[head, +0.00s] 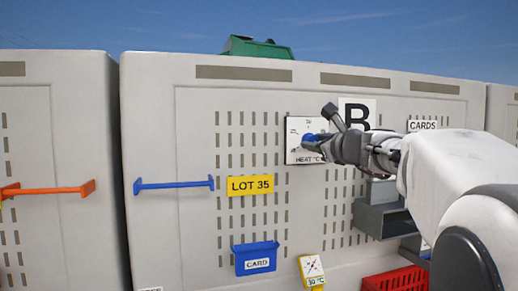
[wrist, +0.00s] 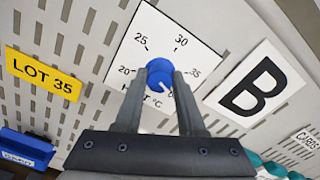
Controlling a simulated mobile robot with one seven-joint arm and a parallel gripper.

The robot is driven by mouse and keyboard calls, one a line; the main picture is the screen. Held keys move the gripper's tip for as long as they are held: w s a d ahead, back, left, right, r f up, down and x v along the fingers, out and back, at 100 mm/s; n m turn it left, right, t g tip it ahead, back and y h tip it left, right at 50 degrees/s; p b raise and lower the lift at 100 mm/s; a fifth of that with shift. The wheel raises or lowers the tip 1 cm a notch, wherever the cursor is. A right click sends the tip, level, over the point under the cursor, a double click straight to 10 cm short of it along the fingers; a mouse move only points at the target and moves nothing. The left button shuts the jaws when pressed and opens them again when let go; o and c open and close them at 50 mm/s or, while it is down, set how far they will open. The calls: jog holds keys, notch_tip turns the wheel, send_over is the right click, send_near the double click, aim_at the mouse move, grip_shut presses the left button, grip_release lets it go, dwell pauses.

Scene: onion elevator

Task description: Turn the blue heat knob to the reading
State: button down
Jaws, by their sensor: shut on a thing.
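The blue heat knob (wrist: 159,68) sits on a white dial plate (wrist: 205,52) marked 20, 25, 30 and 35. A further mark at the lower right is partly hidden by a finger. The knob's white pointer line points down and to the right, away from 30. My gripper (wrist: 160,76) is shut on the knob, one finger on each side. In the head view the knob (head: 309,138) is partly covered by my gripper (head: 318,146). A small white gauge on a yellow holder (head: 312,270) stands low on the panel; its label appears to read 30 °C.
The pale slotted panel (head: 200,120) carries a yellow LOT 35 sign (head: 250,185), a blue bar (head: 175,184) and a blue CARD tray (head: 256,260). Grey boxes (head: 378,220) and a red crate (head: 398,281) are lower right. A B sign (wrist: 262,84) is beside the dial.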

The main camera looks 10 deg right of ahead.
jog(key=n+b, duration=1.4)
jog(key=n, duration=0.7)
jog(key=shift+b, duration=0.35)
jog(key=shift+n, duration=0.3)
jog(key=c, duration=0.5)
grip_release()
